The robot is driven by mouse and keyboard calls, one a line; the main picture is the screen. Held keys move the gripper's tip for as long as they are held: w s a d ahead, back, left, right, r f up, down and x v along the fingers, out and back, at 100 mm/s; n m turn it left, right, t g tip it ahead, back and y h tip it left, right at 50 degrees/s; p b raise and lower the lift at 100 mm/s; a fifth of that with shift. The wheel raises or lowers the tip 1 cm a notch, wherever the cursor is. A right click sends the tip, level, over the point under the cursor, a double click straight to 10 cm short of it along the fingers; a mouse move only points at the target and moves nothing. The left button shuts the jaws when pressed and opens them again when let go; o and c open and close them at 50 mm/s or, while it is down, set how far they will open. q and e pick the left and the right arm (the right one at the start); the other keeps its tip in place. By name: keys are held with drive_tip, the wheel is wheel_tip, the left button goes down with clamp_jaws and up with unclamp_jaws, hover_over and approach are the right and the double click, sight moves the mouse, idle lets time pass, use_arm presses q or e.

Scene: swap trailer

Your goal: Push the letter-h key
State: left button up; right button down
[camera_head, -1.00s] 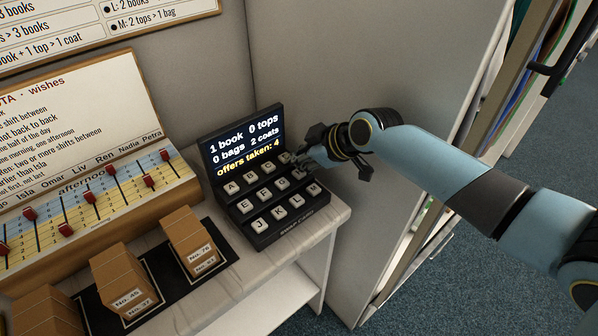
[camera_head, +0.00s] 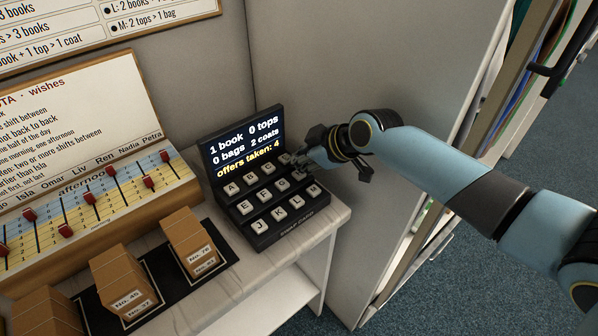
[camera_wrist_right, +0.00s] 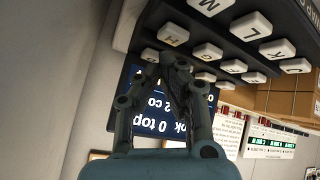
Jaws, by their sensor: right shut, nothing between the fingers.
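The letter-h key (camera_head: 298,173) is a pale square key at the right end of the middle row on the black keypad (camera_head: 290,232). In the right wrist view the H key (camera_wrist_right: 174,35) shows its letter upside down and looks clear of the fingers. My right gripper (camera_head: 304,161) is shut and empty, with its fingertips close above the right side of the top rows. In the wrist view the right gripper (camera_wrist_right: 168,64) reaches toward the D and H keys. Contact with a key cannot be told. My left gripper is not in view.
The keypad's screen (camera_head: 242,146) reads "offers taken: 4". Brown boxes (camera_head: 190,240) stand on a dark mat to the left. The wishes board (camera_head: 75,135) with red sliders is behind them. A grey partition (camera_head: 370,70) rises behind and to the right of the keypad.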

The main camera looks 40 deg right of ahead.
sight(299, 173)
drive_tip(key=shift+f, duration=0.15)
drive_tip(key=shift+f+b, duration=0.25)
drive_tip(key=shift+b, duration=0.05)
drive_tip(key=shift+f+b, duration=0.4)
drive_tip(key=shift+f, duration=0.1)
idle(0.5)
drive_tip(key=shift+r, duration=0.15)
drive_tip(key=shift+r+p, duration=0.75)
drive_tip(key=shift+p, duration=0.1)
wheel_tip(299, 173, up, 5)
drive_tip(key=p, duration=0.4)
drive_tip(key=shift+r+p, duration=0.1)
drive_tip(key=shift+p, duration=0.2)
idle(2.0)
